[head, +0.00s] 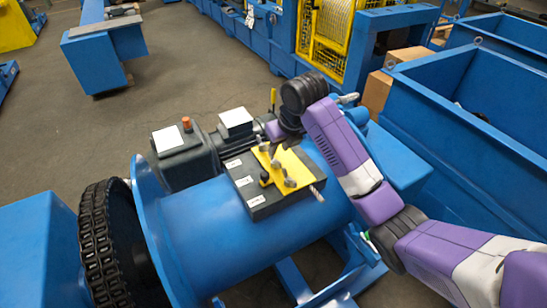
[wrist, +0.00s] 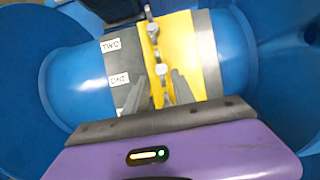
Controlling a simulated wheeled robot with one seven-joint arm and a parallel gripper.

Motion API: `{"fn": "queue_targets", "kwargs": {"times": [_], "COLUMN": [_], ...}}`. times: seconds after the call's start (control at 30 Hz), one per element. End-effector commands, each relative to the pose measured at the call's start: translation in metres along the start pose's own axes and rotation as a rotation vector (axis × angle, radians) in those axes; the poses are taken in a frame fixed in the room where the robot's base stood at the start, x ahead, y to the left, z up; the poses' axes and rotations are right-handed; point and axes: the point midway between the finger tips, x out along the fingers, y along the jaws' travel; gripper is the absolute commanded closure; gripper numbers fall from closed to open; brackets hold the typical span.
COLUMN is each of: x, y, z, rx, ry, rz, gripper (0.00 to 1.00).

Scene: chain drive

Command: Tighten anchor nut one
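A yellow plate (head: 296,168) with several grey nuts or studs in a row lies on a dark block (head: 258,210) on top of the blue drum (head: 205,230). White labels sit along the block; in the wrist view ONE (wrist: 119,80) and TWO (wrist: 111,45) are readable. The nut beside ONE, anchor nut one (wrist: 161,70), stands nearest my gripper (wrist: 160,76). My gripper's grey fingers are apart, one on each side of the nut's line, with no visible grip on it. In the head view my gripper (head: 273,130) is at the plate's far end, its fingertips not clearly visible.
A grey motor unit (head: 183,155) with an orange cap stands just behind the block. A black chain (head: 97,235) wraps the sprocket at left. A large open blue bin (head: 455,135) is at right, with a cardboard box (head: 377,95) beside it.

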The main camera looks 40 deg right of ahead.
Motion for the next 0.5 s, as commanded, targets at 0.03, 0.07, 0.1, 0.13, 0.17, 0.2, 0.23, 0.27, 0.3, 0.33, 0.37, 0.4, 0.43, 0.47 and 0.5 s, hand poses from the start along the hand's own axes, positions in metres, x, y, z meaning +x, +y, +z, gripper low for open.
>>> {"fn": "queue_targets", "kwargs": {"times": [0.03,0.07,0.1,0.13,0.17,0.2,0.23,0.27,0.3,0.33,0.37,0.4,0.43,0.47,0.5], "x": [0.005,0.008,0.014,0.018,0.023,0.029,0.034,0.039,0.045,0.049,0.053,0.058,0.061,0.064,0.068], "y": [0.0,0.0,0.001,0.001,0.0,0.0,0.0,0.0,0.0,0.001,0.001,0.001,0.001,0.001,0.001], "z": [0.0,-0.001,-0.001,-0.001,-0.001,-0.001,-0.001,0.0,-0.001,-0.001,-0.001,0.0,0.0,0.0,0.0], "rx": [-0.001,0.0,0.0,0.0,0.0,0.0,0.001,0.0,0.001,0.001,0.001,0.001,0.001,0.001,0.001], "ry": [0.002,0.003,0.003,0.003,0.004,0.003,0.004,0.002,0.003,0.002,0.002,0.001,0.001,0.001,-0.001], "rz": [0.001,0.001,0.001,0.001,0.0,0.0,0.0,0.0,0.0,0.0,0.0,0.001,0.001,0.001,0.001], "gripper": [0.69,0.69,0.69,0.69,0.69,0.69,0.69,0.69,0.69,0.69,0.69,0.69,0.69,0.69,0.69]}}
